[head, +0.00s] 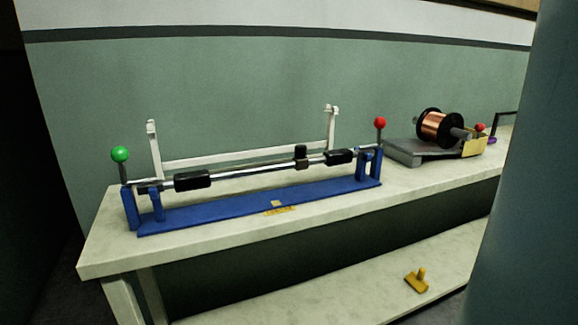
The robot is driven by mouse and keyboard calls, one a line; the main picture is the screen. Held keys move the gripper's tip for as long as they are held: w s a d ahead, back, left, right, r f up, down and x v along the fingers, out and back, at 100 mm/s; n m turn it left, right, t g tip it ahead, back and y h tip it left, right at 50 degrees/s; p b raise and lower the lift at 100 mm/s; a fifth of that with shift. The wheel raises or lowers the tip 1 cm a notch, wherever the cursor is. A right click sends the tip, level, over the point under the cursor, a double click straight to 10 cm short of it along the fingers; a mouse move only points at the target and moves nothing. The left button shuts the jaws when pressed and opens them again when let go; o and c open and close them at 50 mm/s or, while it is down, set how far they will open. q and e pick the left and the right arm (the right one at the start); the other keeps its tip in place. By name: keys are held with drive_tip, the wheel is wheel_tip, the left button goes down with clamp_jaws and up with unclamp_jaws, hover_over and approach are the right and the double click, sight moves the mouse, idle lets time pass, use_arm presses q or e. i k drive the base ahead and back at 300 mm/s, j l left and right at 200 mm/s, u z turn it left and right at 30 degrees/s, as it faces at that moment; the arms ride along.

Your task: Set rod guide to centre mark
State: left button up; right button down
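A shiny rod (249,172) lies across a blue stand (240,208) on the bench. A small black block with an upright top (301,157), which looks like the rod guide, sits on the rod right of its middle. A yellow mark (279,210), apparently the centre mark, is at the middle of the stand's front edge. The block is a little to the right of this mark. Longer black sleeves are on the rod, one at the left (193,181) and one at the right (339,157), close to the block. Neither of my grippers is in view.
A green ball knob (120,154) and a red ball knob (380,123) stand at the stand's ends. A white frame (240,158) rises behind. A copper spool (436,127) is farther right. A yellow piece (417,281) lies on the lower shelf. A blue-grey surface (530,200) blocks the right.

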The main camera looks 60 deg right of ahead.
sight(302, 161)
drive_tip(key=z, duration=1.7)
